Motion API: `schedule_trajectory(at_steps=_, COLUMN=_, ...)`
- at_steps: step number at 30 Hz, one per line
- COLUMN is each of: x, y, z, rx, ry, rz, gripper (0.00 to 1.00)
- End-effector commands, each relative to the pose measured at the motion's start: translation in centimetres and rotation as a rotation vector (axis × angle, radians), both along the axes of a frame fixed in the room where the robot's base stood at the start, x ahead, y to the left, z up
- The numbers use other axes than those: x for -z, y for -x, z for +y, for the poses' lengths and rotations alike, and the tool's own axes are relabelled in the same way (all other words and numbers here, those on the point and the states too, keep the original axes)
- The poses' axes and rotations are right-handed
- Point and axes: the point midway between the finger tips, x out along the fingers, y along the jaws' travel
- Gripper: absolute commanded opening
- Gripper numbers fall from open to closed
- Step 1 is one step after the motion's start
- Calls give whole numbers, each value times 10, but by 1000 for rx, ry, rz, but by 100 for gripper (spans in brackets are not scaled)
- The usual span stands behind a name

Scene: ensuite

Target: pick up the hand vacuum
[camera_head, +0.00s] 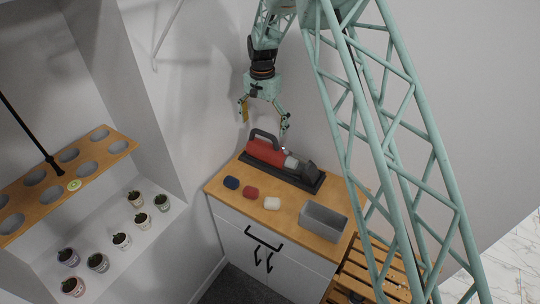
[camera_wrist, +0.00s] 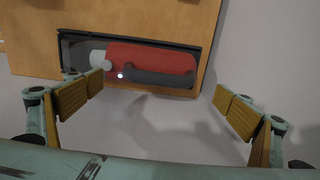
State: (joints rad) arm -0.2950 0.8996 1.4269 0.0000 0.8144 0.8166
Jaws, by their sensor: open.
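The hand vacuum (camera_head: 266,150) has a red body, a dark looped handle and a grey-and-dark front end. It lies in a dark tray (camera_head: 312,184) on a wooden cabinet top, against the wall. In the wrist view the hand vacuum (camera_wrist: 150,56) lies across the upper middle, its dark handle toward the bottom of the picture. My gripper (camera_head: 264,114) is open and empty, above and just behind the vacuum's handle end. In the wrist view my gripper's yellow-padded fingers (camera_wrist: 158,98) are wide apart, with bare wall between them and the vacuum beyond.
Several potted plants (camera_head: 121,240) stand at left, near a wooden holed shelf (camera_head: 30,200).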

Motion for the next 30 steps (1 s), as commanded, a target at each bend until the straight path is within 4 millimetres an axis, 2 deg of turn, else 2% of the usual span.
schedule_trajectory(at_steps=13, x=35, y=1, z=0, rx=0, ry=1, rz=3, gripper=97)
schedule_trajectory(at_steps=30, x=39, y=0, z=0, rx=0, ry=0, rz=1, gripper=97)
